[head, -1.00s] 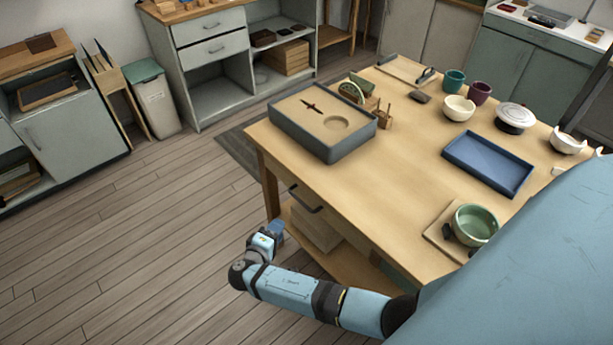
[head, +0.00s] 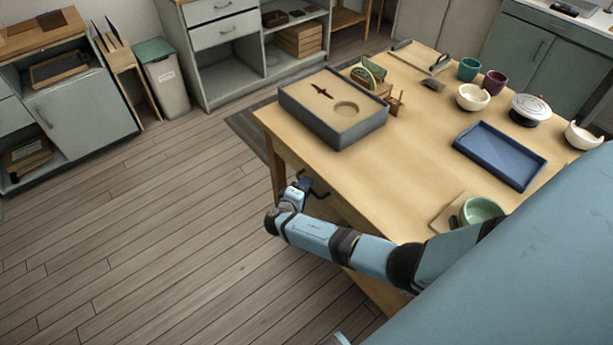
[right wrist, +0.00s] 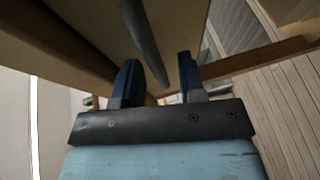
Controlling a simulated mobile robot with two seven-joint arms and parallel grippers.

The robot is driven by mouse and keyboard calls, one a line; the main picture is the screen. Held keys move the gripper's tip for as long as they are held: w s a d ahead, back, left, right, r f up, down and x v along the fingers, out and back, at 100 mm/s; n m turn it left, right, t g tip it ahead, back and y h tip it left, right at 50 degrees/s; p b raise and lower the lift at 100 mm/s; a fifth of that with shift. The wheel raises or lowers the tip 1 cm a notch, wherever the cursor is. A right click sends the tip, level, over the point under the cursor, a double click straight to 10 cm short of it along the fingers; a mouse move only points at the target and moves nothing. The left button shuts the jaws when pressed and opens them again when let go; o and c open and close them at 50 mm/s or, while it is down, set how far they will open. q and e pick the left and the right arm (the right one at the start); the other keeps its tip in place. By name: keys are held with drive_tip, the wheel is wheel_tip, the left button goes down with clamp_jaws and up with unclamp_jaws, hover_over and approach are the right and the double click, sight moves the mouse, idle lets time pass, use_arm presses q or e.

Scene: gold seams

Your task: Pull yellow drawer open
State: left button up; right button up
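The yellow-wood drawer is in the front side of the work table (head: 410,165); its front is mostly hidden behind my right arm in the head view. Its dark bar handle (head: 321,190) shows just right of my right gripper (head: 305,186). In the right wrist view the dark handle (right wrist: 147,42) runs down toward the space between the two blue fingers of my right gripper (right wrist: 157,80), in front of a wood panel (right wrist: 185,25). The fingers are apart, with a gap on both sides of the handle. My left gripper is out of view.
On the table stand a grey box with a sand-coloured top (head: 335,132), a blue tray (head: 498,172), a green bowl (head: 482,210) and several cups and bowls. The wooden floor (head: 140,250) left of the table is clear.

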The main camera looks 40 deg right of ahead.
drive_tip(key=shift+w+d+f, duration=0.1)
drive_tip(key=shift+w+d, duration=0.15)
drive_tip(key=shift+d, duration=0.25)
clamp_jaws()
drive_tip(key=shift+a, duration=0.1)
